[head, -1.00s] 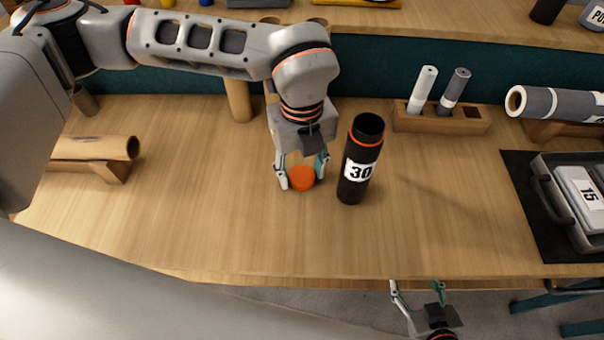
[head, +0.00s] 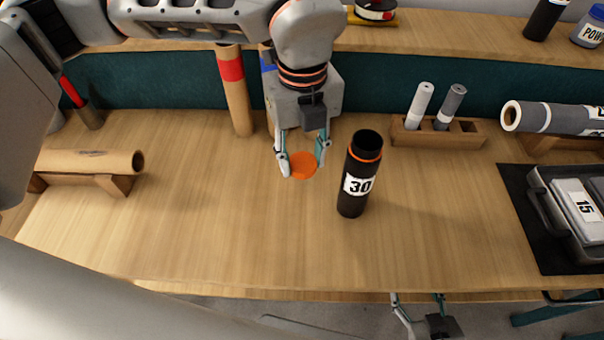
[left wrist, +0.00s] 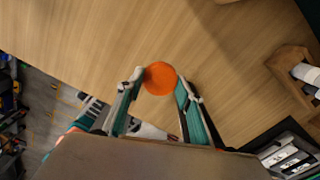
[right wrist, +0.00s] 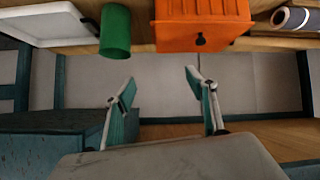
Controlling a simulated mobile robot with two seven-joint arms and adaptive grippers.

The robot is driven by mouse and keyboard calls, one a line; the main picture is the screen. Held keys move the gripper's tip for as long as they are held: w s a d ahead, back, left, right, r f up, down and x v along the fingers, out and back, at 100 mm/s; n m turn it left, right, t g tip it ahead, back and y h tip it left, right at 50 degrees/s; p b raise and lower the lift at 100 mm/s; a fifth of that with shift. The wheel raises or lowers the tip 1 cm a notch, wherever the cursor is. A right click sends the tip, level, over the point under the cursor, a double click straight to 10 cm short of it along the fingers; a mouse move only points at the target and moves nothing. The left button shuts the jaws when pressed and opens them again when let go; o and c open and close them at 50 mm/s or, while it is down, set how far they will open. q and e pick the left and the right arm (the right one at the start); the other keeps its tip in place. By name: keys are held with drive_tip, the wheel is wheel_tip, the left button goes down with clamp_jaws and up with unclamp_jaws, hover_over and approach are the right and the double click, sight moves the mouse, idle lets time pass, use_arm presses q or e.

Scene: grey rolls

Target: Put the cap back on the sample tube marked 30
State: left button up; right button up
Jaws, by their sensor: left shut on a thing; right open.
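The sample tube marked 30 (head: 359,174) is black with an orange ring near its open top. It stands upright on the table. My left gripper (head: 302,168) is shut on the orange cap (head: 302,165), just left of the tube and apart from it. The cap also shows between the fingertips in the left wrist view (left wrist: 159,78). My right gripper (head: 420,298) is low, past the table's front edge; in the right wrist view (right wrist: 160,82) its fingers are apart and empty.
A wooden block (head: 437,133) with two small rolls stands behind and right of the tube. A grey case (head: 545,195) with a 15 label lies at the right on a dark mat. A brown roll (head: 90,162) rests on a stand at left. The front middle of the table is clear.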

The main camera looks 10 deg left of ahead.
sight(303, 162)
use_arm(q)
wheel_tip(303, 162, up, 11)
drive_tip(key=shift+p, duration=0.35)
